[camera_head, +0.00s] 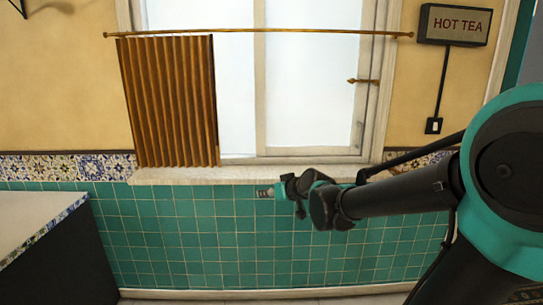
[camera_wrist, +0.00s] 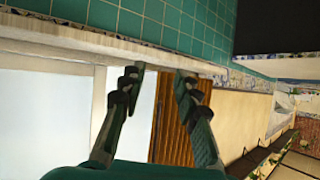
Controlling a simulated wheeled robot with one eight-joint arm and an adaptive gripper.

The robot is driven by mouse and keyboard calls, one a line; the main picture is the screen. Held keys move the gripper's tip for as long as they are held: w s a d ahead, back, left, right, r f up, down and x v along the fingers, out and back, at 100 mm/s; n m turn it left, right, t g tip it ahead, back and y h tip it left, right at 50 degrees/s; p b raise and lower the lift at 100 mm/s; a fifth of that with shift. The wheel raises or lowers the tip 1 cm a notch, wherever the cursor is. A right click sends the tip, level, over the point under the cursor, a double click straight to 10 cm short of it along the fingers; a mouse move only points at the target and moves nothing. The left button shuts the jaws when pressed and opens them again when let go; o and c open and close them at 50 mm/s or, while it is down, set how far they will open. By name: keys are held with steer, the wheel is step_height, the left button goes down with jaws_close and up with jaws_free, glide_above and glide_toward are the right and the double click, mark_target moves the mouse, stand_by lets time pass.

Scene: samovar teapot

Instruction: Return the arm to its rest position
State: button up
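My gripper (camera_head: 265,193) is at the end of my arm, which reaches in from the right in the head view, in front of the green tiles just below the window sill. In the wrist view my gripper (camera_wrist: 160,82) shows two dark fingers spread apart with nothing between them. Beyond the fingers are the pale window sill (camera_wrist: 75,37) and the green tiled wall (camera_wrist: 200,28). No samovar or teapot is in view.
A window (camera_head: 305,95) with a half-drawn brown curtain (camera_head: 170,100) is behind the arm. A counter (camera_head: 35,220) with a pale top and dark side stands at the left. A HOT TEA sign (camera_head: 455,25) hangs at the upper right. The space between counter and arm looks clear.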

steer(key=s+d+f+m+g+h, duration=0.5)
steer(key=s+d+f+g+h, duration=0.1)
steer(key=s+d+f, duration=1.4)
steer(key=shift+s+m+h, duration=0.4)
steer(key=shift+s+h, duration=0.1)
steer(key=shift+s, duration=0.25)
steer(key=shift+d+r, duration=0.1)
